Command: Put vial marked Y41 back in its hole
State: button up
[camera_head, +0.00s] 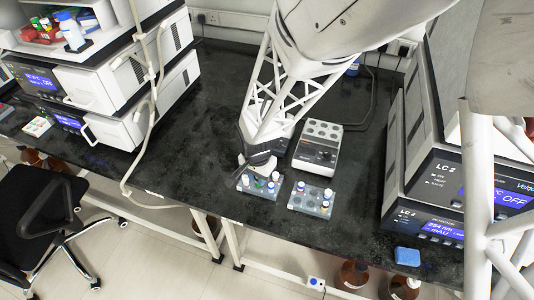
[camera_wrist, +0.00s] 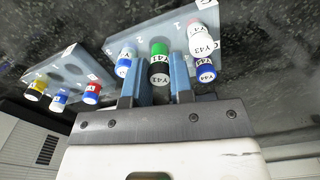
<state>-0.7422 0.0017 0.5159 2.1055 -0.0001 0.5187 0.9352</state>
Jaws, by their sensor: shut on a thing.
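My gripper (camera_wrist: 156,82) is shut on a green-capped vial (camera_wrist: 159,62), which sits between its two blue fingers. The vial's white label seems to read Y41, though the print is small. The vial is over or in a clear numbered rack (camera_wrist: 140,38); I cannot tell whether its foot is in a hole. In the head view my gripper (camera_head: 260,164) is low over the left rack (camera_head: 243,187) and partly hides it. A blue-and-white vial (camera_wrist: 126,58) stands just left of the fingers, and white-labelled vials (camera_wrist: 202,47) stand close on the right.
A second rack (camera_head: 296,205) with several vials stands to the right; its yellow, blue and red caps (camera_wrist: 91,93) show in the wrist view. A white block-topped device (camera_head: 316,150) stands behind the racks. The bench is clear to the left; its front edge is close.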

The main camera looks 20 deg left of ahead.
jog(key=shift+f, duration=1)
dwell(1.7)
jog(key=o, duration=1.1)
jog(key=shift+c, duration=0.2)
jog(key=shift+o, duration=0.4)
jog(key=shift+r, duration=2.95)
